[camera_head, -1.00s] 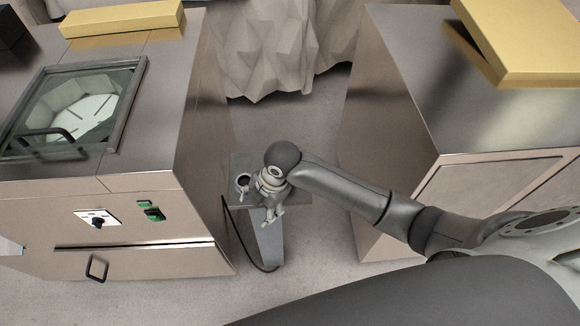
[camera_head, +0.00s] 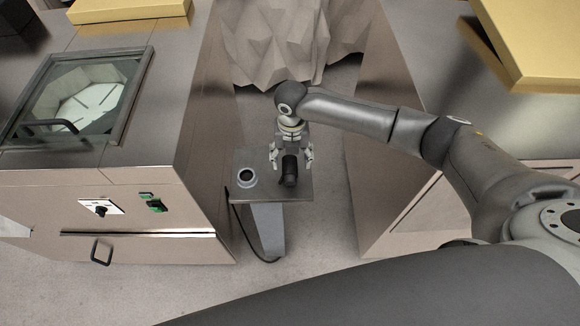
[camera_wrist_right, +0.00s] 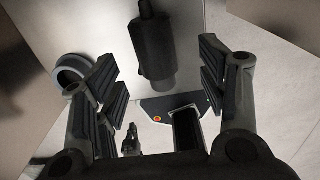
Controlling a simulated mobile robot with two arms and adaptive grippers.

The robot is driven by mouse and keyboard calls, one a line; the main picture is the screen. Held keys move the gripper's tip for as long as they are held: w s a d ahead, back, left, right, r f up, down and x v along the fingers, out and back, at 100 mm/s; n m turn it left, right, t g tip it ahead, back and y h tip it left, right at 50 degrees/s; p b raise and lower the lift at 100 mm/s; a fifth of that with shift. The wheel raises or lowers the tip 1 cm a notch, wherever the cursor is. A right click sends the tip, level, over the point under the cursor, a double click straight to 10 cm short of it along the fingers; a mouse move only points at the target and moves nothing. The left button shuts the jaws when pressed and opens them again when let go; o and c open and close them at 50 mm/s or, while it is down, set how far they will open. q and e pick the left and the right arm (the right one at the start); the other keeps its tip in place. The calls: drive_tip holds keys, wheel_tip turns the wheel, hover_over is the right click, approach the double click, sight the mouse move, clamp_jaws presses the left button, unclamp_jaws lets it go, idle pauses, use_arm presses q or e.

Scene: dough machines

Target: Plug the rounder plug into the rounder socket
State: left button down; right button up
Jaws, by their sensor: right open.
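In the right wrist view the plug (camera_wrist_right: 155,50) appears between the open fingers, with space on both sides. The rounder socket (camera_head: 246,177), a round fitting with a pale rim and dark centre, sits to the left of the plug on the stand top. Its ring (camera_wrist_right: 72,70) shows partly behind the left finger in the wrist view. My right gripper (camera_head: 291,159) is open and empty, pointing down around the plug. My left gripper is not in view.
A steel machine (camera_head: 150,187) with a window, green switch and drawer handle stands on the left. Another steel cabinet (camera_head: 377,190) stands close on the right. A black cable (camera_head: 236,225) hangs down the stand's left side. A crumpled beige mass (camera_head: 280,45) lies behind.

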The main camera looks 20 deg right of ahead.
sight(290, 165)
drive_tip(key=f, duration=0.2)
drive_tip(key=f+p, duration=0.1)
drive_tip(key=f, duration=0.1)
drive_tip(key=shift+a+f, duration=0.2)
drive_tip(key=shift+f, duration=0.1)
drive_tip(key=shift+w+f, duration=0.1)
drive_tip(key=shift+f, duration=0.4)
drive_tip(key=c, duration=1.2)
drive_tip(key=shift+r, duration=0.1)
